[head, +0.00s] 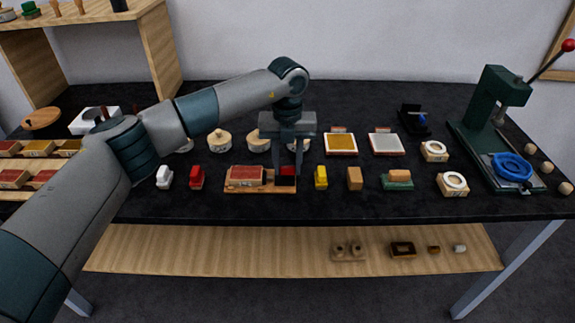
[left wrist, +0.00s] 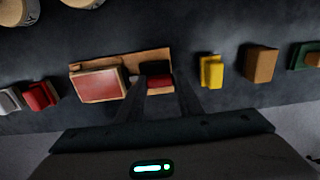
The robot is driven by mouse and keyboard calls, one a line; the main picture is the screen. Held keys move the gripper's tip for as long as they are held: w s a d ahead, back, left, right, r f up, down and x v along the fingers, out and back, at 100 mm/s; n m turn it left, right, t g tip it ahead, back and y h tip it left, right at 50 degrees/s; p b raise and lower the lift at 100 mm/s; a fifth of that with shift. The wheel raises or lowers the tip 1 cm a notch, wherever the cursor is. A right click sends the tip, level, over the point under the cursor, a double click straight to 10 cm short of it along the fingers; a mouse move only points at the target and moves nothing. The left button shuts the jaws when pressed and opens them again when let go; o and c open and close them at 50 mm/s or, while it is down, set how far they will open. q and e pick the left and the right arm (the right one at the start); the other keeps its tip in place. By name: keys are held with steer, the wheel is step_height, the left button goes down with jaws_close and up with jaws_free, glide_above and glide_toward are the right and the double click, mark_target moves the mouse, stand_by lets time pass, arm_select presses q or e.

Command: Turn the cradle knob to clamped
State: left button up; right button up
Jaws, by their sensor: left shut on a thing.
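The cradle (head: 236,190) is a low wooden board near the front middle of the black table; its back edge shows in the left wrist view (left wrist: 120,61). A wooden block with a red top (head: 246,174) lies on its left part, also seen in the left wrist view (left wrist: 98,86). The dark red knob (left wrist: 158,82) is at the cradle's right end. My left gripper (head: 288,170) points down over that end, with one finger on each side of the knob, shut on it. The fingers hide part of the knob, and no setting mark is readable. My right gripper is not in view.
A red piece (head: 197,177) and a white piece (head: 164,177) stand left of the cradle. A yellow piece (head: 321,177) stands close to its right, then a tan block (head: 355,178). A green press (head: 495,110) stands at the far right.

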mark_target(287, 167)
arm_select(q)
steer(key=o, duration=1.1)
steer(key=shift+r, duration=0.1)
steer(key=shift+r, duration=0.45)
step_height(287, 167, up, 16)
steer(key=b, duration=0.3)
steer(key=shift+r, duration=0.2)
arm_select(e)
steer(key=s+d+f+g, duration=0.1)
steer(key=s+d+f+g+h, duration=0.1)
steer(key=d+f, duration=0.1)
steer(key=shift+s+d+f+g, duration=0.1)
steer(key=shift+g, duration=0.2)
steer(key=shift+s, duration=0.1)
